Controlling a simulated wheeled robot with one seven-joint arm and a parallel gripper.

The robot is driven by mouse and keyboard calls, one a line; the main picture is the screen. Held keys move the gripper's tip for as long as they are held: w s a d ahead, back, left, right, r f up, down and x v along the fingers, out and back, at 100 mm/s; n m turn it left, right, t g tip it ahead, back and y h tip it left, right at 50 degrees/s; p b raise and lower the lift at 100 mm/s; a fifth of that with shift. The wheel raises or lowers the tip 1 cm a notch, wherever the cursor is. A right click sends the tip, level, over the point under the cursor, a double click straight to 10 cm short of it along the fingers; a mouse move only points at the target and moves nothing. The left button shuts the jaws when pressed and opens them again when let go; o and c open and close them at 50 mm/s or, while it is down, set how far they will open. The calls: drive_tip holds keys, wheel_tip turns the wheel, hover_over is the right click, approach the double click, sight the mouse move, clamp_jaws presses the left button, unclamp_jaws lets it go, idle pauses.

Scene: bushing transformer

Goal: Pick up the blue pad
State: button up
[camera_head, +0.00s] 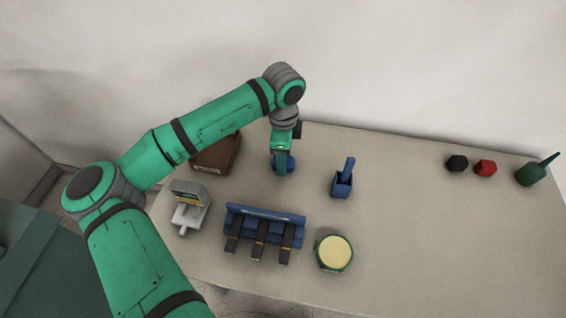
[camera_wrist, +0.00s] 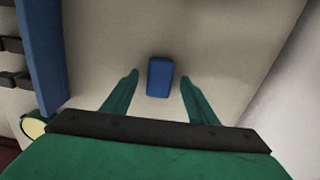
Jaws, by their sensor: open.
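The blue pad (camera_wrist: 160,76) is a small rounded block on the table in the wrist view. It lies between the two fingertips of my gripper (camera_wrist: 158,77), with a gap on each side. In the head view my gripper (camera_head: 281,168) points down at the back of the table, and the pad (camera_head: 291,163) shows in blue behind its green finger, partly hidden. My gripper is open and holds nothing. How high the fingertips are above the table cannot be told.
A blue rack (camera_head: 265,213) with black-handled items stands in front, beside a yellow-topped tin (camera_head: 334,252). A blue holder (camera_head: 342,186) is to the right. A brown box (camera_head: 216,155) and a grey device (camera_head: 190,205) are left. The table's right side is mostly free.

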drive_tip(key=shift+w, duration=0.1)
drive_tip(key=c, duration=1.1)
drive_tip(key=shift+a, duration=0.15)
drive_tip(key=shift+d+r, duration=0.1)
drive_tip(key=shift+d, duration=0.15)
drive_tip(key=shift+r, duration=0.25)
wheel_tip(320, 180, up, 2)
drive_tip(key=shift+r, duration=0.1)
drive_tip(key=s+a+r, duration=0.2)
drive_tip(key=s+r, duration=0.1)
drive_tip(key=s, duration=0.1)
drive_tip(key=s+a+r, duration=0.2)
drive_tip(key=s+r, duration=0.1)
drive_tip(key=s, duration=0.1)
drive_tip(key=s+a+r, duration=0.3)
drive_tip(key=s+r, duration=0.1)
drive_tip(key=shift+s+r, duration=0.1)
drive_tip(key=shift+s, duration=0.05)
drive_tip(key=shift+a, duration=0.1)
